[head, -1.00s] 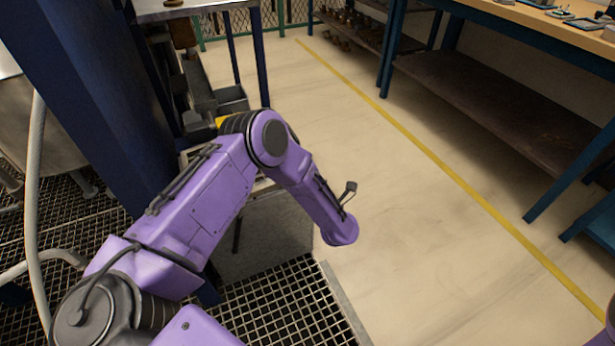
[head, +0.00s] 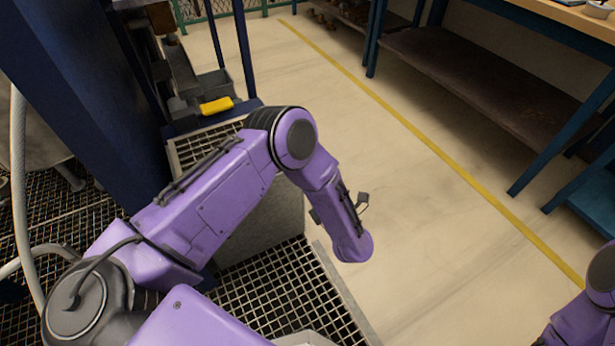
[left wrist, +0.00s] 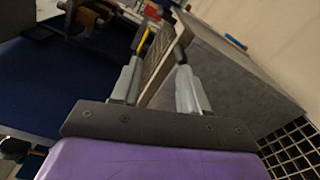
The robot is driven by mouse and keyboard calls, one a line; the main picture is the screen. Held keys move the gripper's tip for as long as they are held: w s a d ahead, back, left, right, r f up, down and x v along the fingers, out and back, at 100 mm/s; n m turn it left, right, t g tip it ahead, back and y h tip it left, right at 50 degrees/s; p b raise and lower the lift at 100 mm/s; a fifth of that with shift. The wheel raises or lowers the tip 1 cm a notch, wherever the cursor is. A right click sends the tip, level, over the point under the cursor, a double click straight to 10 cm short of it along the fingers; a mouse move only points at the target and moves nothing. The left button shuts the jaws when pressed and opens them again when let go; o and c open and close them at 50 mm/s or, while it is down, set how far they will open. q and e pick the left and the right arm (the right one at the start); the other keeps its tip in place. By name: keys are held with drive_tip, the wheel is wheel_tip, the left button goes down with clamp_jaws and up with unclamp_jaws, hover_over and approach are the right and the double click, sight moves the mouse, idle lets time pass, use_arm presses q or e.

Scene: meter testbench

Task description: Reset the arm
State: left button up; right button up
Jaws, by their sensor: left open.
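My left arm (head: 215,200) reaches in from the left in the head view. It bends at the elbow, and its forearm points down over the floor beside a grey box. My left gripper shows in the left wrist view (left wrist: 158,70). Its two grey fingers are apart, and I see nothing held between them. Past the fingers are the grated top and side of the grey box (left wrist: 225,75). Part of my right arm (head: 585,310) shows at the lower right edge of the head view; its gripper is out of frame.
A dark blue post (head: 95,90) stands close beside my left arm. A yellow object (head: 216,106) lies on a low shelf behind the elbow. Floor grating (head: 285,290) is below. Pale floor with a yellow line (head: 430,145) is clear. A blue-legged workbench (head: 480,85) stands at right.

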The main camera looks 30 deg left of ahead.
idle(0.4)
use_arm(q)
drive_tip(key=s+d+f+m+h, duration=0.1)
drive_tip(key=s+f+m+h, duration=0.4)
drive_tip(key=m, duration=0.5)
drive_tip(key=s+d+f+m+h, duration=0.1)
drive_tip(key=s+f+m+h, duration=0.2)
drive_tip(key=f+m+h, duration=0.55)
drive_tip(key=s+a+f+m+g+y, duration=0.1)
drive_tip(key=s+a+m+g, duration=0.25)
drive_tip(key=s, duration=0.75)
drive_tip(key=s+a+m+g+y, duration=0.1)
drive_tip(key=s+a+m+g, duration=0.25)
drive_tip(key=s, duration=0.65)
wheel_tip(320, 180, up, 22)
drive_tip(key=a+p, duration=0.1)
drive_tip(key=p, duration=2.1)
drive_tip(key=shift+w+a+m, duration=0.15)
drive_tip(key=shift+m, duration=0.2)
